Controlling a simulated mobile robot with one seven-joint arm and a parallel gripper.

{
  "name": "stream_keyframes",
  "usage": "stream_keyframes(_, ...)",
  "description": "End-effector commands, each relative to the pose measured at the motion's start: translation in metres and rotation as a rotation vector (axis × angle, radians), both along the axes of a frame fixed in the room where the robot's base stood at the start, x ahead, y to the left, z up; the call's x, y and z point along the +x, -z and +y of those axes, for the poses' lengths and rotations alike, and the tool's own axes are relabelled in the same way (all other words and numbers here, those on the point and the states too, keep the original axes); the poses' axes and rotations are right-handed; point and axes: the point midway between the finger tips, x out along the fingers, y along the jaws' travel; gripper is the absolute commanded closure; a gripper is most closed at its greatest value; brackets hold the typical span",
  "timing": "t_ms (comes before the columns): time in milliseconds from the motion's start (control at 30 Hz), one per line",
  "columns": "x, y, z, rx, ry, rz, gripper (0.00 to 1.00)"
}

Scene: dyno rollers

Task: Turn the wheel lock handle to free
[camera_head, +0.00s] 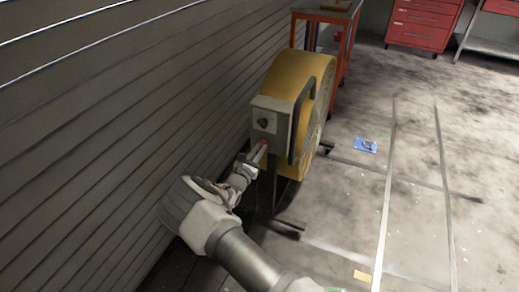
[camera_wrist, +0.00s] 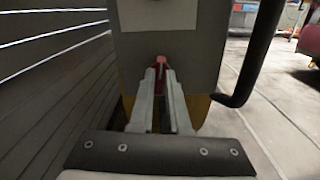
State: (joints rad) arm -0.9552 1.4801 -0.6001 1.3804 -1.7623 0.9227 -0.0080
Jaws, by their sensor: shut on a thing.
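The wheel lock handle is a small red lever (camera_head: 260,151) low on the grey control box (camera_head: 283,105) of a yellow drum-shaped machine (camera_head: 300,75). In the wrist view the red handle (camera_wrist: 161,69) shows between my fingertips, against the lower part of the box (camera_wrist: 200,45). My gripper (camera_head: 253,160) reaches the handle from the front, and its two fingers (camera_wrist: 160,80) are closed together on it. The fingers hide part of the handle, so its exact angle is hard to tell. A dark round knob (camera_head: 263,123) sits on the box above it.
A black curved bar (camera_head: 300,118) stands right of the box, close to my gripper; it also shows in the wrist view (camera_wrist: 258,55). A slatted wall (camera_head: 120,110) runs close along the left. Red cabinets (camera_head: 420,22) stand at the back. The floor at right is mostly open.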

Motion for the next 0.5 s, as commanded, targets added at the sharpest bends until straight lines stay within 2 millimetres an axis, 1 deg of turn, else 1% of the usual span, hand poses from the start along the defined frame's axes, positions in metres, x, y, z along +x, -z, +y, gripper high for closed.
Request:
stream_keyframes(200, -0.0001, 0.0, 0.0008, -0.087, 0.0, 0.032, 1.0)
stream_keyframes(500, 0.0, 0.0002, 0.0008, -0.131, 0.0, 0.049, 1.0)
